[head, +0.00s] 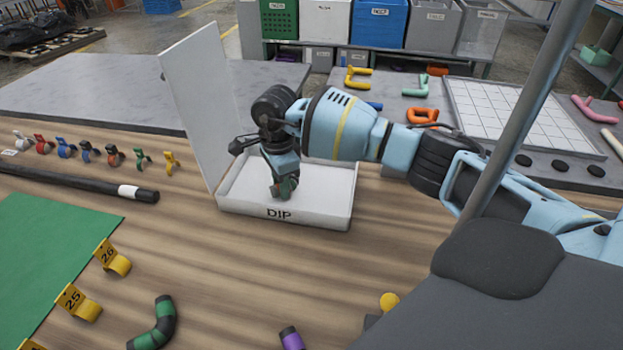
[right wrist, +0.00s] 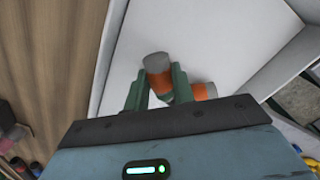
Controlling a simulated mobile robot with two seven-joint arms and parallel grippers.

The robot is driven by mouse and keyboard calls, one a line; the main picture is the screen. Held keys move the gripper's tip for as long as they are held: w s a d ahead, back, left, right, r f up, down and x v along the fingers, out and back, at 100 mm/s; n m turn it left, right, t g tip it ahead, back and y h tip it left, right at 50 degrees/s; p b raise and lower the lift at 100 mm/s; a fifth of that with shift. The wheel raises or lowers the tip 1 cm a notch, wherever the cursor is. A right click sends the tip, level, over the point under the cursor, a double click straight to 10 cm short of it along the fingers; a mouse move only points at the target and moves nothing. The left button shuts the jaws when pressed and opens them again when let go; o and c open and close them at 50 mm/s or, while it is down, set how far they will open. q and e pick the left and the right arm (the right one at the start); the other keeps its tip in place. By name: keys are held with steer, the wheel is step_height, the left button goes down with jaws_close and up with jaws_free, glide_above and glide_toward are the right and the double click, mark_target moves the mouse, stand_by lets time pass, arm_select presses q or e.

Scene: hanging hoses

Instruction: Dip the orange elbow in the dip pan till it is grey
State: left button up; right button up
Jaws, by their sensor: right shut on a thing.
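The white dip pan (head: 325,217), marked DIP, stands on the wooden table with a tall white panel upright at its left. My right gripper (head: 285,188) points down into the pan. In the right wrist view its green fingers (right wrist: 158,88) are shut on the orange elbow (right wrist: 158,82). The elbow shows orange bands and grey-brown ends there; its middle is hidden by a finger. It is over the white pan floor; I cannot tell whether it touches it. In the head view the gripper mostly hides the elbow. My left gripper is not in view.
A green-and-black elbow (head: 153,325) and a purple piece (head: 291,338) lie at the front. Yellow tags (head: 112,258) stand by a green mat (head: 50,250). A black rod (head: 80,183) and several coloured clips lie left. A white grid board (head: 520,118) is at right.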

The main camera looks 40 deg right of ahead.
steer(key=shift+s+d+r+p, duration=0.25)
steer(key=shift+s+d+p, duration=0.15)
steer(key=shift+s+d, duration=0.15)
steer(key=shift+s+d+r+p, duration=0.25)
steer(key=shift+s+d+p, duration=0.15)
steer(key=shift+d, duration=0.2)
steer(key=shift+s+d+p, duration=0.5)
steer(key=shift+s+d, duration=0.4)
steer(key=shift+s, duration=0.2)
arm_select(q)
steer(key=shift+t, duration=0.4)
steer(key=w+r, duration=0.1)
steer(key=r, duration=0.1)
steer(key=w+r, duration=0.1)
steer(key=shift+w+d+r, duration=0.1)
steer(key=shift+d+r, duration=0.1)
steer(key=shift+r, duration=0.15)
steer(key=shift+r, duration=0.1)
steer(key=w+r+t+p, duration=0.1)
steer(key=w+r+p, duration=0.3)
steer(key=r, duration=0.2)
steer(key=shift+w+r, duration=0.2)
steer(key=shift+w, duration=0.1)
arm_select(e)
step_height(320, 180, up, 11)
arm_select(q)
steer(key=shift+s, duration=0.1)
arm_select(e)
steer(key=shift+f, duration=0.1)
